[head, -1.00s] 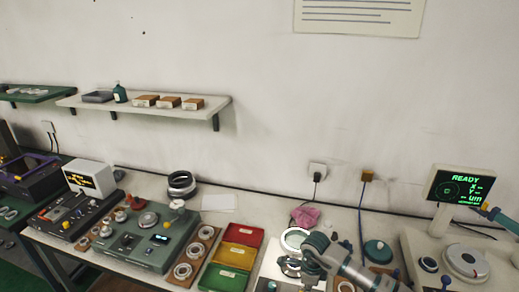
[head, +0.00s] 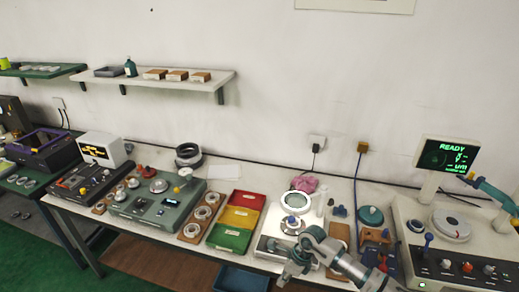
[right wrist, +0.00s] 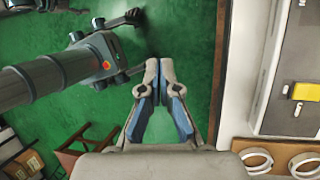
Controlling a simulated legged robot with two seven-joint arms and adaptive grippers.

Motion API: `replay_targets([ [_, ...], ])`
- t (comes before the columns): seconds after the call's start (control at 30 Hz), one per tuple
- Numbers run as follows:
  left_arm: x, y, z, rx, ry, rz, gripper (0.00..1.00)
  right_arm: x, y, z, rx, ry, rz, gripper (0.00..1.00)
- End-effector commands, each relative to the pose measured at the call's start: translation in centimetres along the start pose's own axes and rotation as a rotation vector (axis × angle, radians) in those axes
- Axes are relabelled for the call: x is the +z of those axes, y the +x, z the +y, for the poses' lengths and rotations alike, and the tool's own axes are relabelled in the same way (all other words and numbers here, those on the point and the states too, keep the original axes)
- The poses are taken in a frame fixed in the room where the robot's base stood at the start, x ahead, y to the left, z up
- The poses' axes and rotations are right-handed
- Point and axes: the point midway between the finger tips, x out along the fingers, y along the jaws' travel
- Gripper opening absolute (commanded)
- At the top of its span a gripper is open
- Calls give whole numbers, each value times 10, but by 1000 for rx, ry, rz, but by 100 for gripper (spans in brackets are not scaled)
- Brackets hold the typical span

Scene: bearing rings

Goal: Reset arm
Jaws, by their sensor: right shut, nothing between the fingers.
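My right gripper (head: 288,272) shows at the bottom of the head view, at the bench's front edge in front of the white plate with a ring light (head: 296,202). In the right wrist view its fingers (right wrist: 160,72) are together at the tips with nothing between them. The green floor (right wrist: 185,40) lies behind them. In the right wrist view, grey arm-like links at upper left look like part of my own body. My left gripper cannot be made out in either view.
Red, yellow and green trays (head: 232,236) stand left of the ring light, beside a board of bearing rings (head: 190,232) and a green-grey device (head: 150,213). A gauge station (head: 480,235) with a READY screen (head: 446,156) is at right. A blue bin (head: 241,280) is below the bench edge.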

Motion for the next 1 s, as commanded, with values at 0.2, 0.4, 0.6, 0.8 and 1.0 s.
replay_targets([
  [0.2, 10, 12, 1, 1, 1, -9, 55, 57, 48, 43, 254, 203, -386, 0],
  [0.4, 23, 30, 2, 2, 3, -19, 55, 100, 71, 38, 594, 790, -944, 0],
  [0.6, 41, 48, 3, 4, 6, -29, 55, 3, 138, -40, 768, 1760, -1382, 0],
  [0.8, 51, 59, 4, 5, 7, -35, 55, -134, 236, -42, 694, 2486, -1483, 0],
  [1.0, 60, 67, 4, 5, 8, -41, 55, -261, 328, 21, -396, -2546, 1163, 0],
])
